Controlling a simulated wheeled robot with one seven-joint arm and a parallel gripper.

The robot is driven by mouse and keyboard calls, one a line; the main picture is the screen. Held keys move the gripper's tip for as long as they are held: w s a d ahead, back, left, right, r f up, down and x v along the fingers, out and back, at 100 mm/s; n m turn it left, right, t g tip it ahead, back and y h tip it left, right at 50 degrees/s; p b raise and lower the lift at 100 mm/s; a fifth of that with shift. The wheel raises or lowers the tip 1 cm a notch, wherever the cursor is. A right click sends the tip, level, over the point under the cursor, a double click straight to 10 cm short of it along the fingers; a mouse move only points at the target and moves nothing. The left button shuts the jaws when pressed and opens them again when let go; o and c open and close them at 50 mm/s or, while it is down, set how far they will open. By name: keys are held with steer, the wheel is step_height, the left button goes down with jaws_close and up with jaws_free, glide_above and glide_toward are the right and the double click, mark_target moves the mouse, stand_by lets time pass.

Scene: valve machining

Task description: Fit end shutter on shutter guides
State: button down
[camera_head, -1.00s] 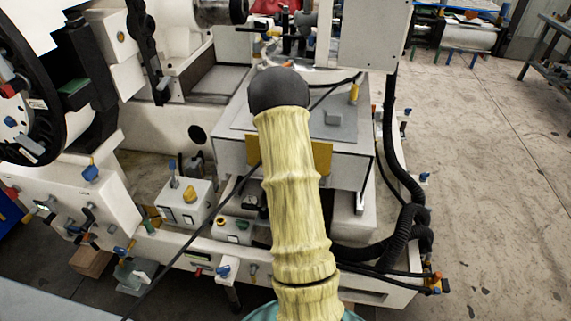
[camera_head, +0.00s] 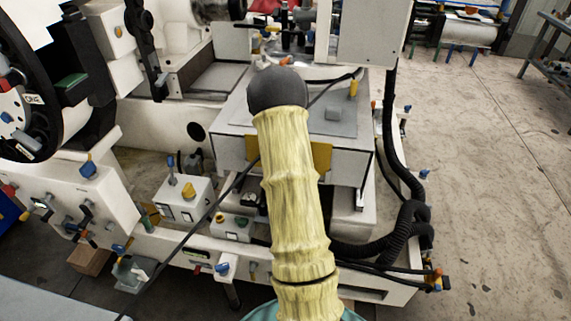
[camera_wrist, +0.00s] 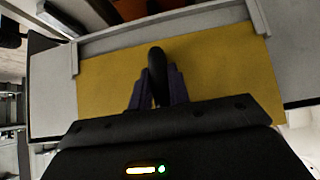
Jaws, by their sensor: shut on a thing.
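The end shutter is a flat yellow plate (camera_wrist: 215,65), filling the middle of the wrist view, with a black rounded handle (camera_wrist: 157,72) standing out from it. My gripper (camera_wrist: 157,92) is shut on this handle, one finger on each side. Light strips that look like the shutter guides (camera_wrist: 72,57) lie at the plate's upper left and upper right. Whether the plate sits inside them I cannot tell.
The white machine (camera_head: 350,175) fills the middle, with a grey top above the plate. Black hoses (camera_head: 405,215) hang at its right. Small control boxes (camera_head: 185,198) stand at left of my arm. A black wheel (camera_head: 60,120) is at far left.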

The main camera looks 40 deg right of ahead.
steer(key=shift+f+b, duration=1.2)
steer(key=shift+f, duration=0.35)
steer(key=c, duration=1.3)
jaws_free()
steer(key=shift+o, duration=0.2)
steer(key=p+v, duration=0.1)
steer(key=v, duration=1.6)
steer(key=shift+r+p, duration=0.25)
steer(key=shift+p, duration=0.15)
steer(key=shift+a, duration=0.1)
